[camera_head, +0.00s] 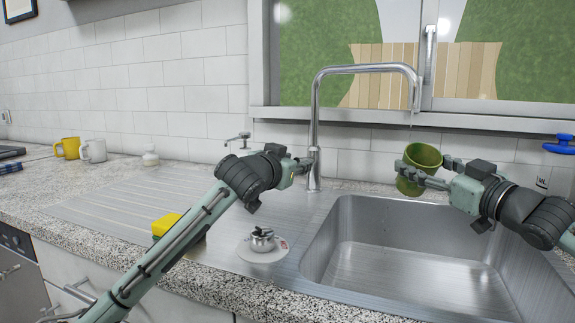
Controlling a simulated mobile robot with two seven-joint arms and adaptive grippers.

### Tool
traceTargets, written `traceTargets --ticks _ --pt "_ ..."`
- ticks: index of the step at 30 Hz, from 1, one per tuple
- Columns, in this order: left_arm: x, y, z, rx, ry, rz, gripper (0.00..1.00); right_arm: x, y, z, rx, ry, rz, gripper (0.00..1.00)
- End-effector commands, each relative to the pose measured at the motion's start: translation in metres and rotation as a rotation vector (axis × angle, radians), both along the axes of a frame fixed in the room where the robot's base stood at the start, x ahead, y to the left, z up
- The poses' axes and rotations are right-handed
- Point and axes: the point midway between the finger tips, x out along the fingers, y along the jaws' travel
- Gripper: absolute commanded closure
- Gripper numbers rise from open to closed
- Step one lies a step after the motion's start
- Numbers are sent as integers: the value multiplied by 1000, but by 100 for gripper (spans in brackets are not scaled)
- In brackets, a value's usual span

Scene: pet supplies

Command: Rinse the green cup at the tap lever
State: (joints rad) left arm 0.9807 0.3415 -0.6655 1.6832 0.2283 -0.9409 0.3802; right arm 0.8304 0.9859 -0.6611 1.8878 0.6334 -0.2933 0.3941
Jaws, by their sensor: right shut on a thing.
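The green cup (423,155) is held at the back edge of the sink, below the end of the tap spout (415,95), and looks tilted. My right gripper (422,172) is shut on it, with its fingers at the cup's side. The tap (314,125) rises behind the sink's left side. My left gripper (303,166) is at the tap's lower post; its fingers are small and seen side-on, so I cannot tell whether they touch. I cannot make out the tap lever, which may be hidden by the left gripper.
The steel sink (330,225) is empty. A small metal pot on a plate (262,242) stands left of it. A yellow sponge (166,223) lies partly behind my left arm. Yellow (68,147) and white (93,150) mugs stand far left. The window is behind.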

Motion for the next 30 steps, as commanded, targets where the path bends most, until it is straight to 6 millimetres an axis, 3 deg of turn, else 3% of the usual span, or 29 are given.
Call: traceTargets --ticks 3,9,30 --pt "-23 7 3 1 -1 -1 64 0 0 0 0 -1 0 73" --pt "-44 14 6 0 1 0 64 0 0 0 0 -1 0 73" --pt "-48 15 7 0 0 0 64 0 0 0 0 -1 0 73"
